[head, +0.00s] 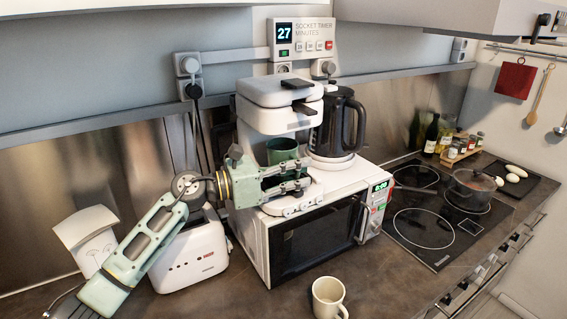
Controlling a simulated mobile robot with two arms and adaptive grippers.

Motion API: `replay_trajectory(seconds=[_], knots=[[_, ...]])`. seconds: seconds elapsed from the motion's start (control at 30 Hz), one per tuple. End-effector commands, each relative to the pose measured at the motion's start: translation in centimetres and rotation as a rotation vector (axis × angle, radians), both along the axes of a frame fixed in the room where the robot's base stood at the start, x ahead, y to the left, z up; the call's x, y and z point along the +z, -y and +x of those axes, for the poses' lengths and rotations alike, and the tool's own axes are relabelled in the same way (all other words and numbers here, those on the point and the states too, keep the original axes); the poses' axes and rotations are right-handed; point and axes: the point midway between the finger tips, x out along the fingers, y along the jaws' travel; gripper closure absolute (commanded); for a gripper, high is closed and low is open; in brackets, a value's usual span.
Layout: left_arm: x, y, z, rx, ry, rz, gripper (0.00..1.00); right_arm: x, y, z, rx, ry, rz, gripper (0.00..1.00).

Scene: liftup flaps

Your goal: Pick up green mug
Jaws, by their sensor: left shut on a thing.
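The green mug (282,150) stands in the bay of the white coffee machine (262,120), which is on top of the microwave. Its upper part shows above my left gripper; its lower part is hidden behind the fingers. My left gripper (306,176) reaches in from the left, in front of the coffee machine, and is shut on the green mug. I cannot tell whether the mug is lifted off the machine's base. My right gripper is not in view.
The microwave (312,240) carries the coffee machine and a dark kettle (337,125). A white toaster (190,255) stands left, beneath my arm. A cream mug (328,298) is on the counter in front. The hob (425,228) with a pot (471,188) is right. Cabinets hang above.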

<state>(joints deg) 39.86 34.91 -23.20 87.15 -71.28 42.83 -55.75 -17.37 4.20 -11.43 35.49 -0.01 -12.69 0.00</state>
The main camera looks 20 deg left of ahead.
Motion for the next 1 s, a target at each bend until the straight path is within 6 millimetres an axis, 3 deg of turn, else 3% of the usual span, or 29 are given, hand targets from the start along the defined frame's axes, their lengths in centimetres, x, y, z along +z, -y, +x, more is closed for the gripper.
replay_trajectory(seconds=[0.63, 1.0], knots=[[0.3, 0.0, 0.0, -0.002, -0.001, -0.001, 1.0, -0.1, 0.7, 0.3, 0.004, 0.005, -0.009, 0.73], [2.2, 0.0, 0.0, -0.001, 0.004, 0.001, 1.0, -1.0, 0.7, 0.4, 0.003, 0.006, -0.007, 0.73]])
